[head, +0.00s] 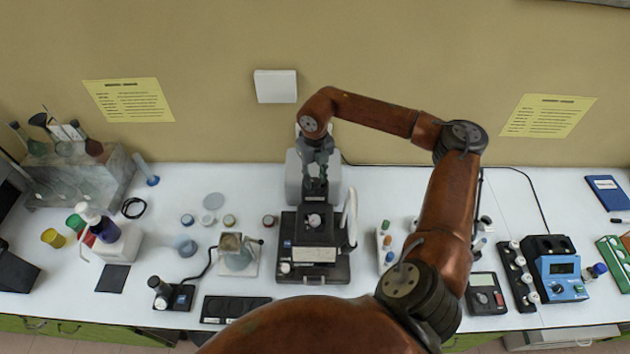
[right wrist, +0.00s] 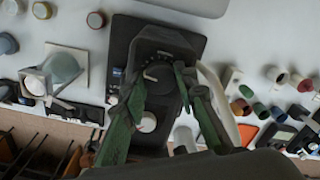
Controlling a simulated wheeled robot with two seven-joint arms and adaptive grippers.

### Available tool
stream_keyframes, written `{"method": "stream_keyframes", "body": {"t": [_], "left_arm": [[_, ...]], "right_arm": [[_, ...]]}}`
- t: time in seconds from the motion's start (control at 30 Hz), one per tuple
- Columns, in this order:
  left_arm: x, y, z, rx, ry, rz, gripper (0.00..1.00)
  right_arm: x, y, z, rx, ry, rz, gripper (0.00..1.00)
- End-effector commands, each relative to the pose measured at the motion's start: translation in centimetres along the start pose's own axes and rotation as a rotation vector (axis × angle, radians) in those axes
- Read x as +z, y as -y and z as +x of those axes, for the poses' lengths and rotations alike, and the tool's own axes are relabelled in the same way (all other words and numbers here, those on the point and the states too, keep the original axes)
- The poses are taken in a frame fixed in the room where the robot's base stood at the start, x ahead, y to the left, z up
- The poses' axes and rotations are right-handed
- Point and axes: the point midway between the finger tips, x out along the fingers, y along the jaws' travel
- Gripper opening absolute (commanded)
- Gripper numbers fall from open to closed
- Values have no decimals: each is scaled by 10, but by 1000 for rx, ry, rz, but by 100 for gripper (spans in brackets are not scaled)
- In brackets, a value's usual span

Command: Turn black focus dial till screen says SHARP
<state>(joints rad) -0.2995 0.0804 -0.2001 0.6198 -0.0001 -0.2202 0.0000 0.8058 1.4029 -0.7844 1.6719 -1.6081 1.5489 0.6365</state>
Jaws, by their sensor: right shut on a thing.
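A black instrument (head: 290,240) stands at the middle of the bench, with a pale panel (head: 313,255) on its front. Any writing on the panel is too small to read. My right gripper (head: 316,192) reaches down to the dial from behind. In the right wrist view, its green fingers (right wrist: 162,80) stand on either side of the dial, shut on it. My left gripper is in neither view.
A pale knob (head: 285,267) is at the instrument's front left. A glass vessel (head: 237,252) stands to its left and a rack of vials (head: 386,247) to its right. A black flat panel (head: 235,309) lies at the front edge. A blue meter (head: 560,277) stands far right.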

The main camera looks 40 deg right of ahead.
Motion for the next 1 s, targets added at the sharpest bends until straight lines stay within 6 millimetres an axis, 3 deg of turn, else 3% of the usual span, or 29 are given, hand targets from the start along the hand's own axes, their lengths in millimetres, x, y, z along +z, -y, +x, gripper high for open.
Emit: {"method": "stream_keyframes", "body": {"t": [0.57,0.6,0.83,1.0], "left_arm": [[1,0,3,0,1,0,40],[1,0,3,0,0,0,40],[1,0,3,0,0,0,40],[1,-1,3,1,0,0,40]], "right_arm": [[2,1,-2,-2,6,44,3],[2,1,-2,-2,6,44,28],[1,1,-1,-1,3,42,43],[1,0,-1,-1,2,41,45]]}}
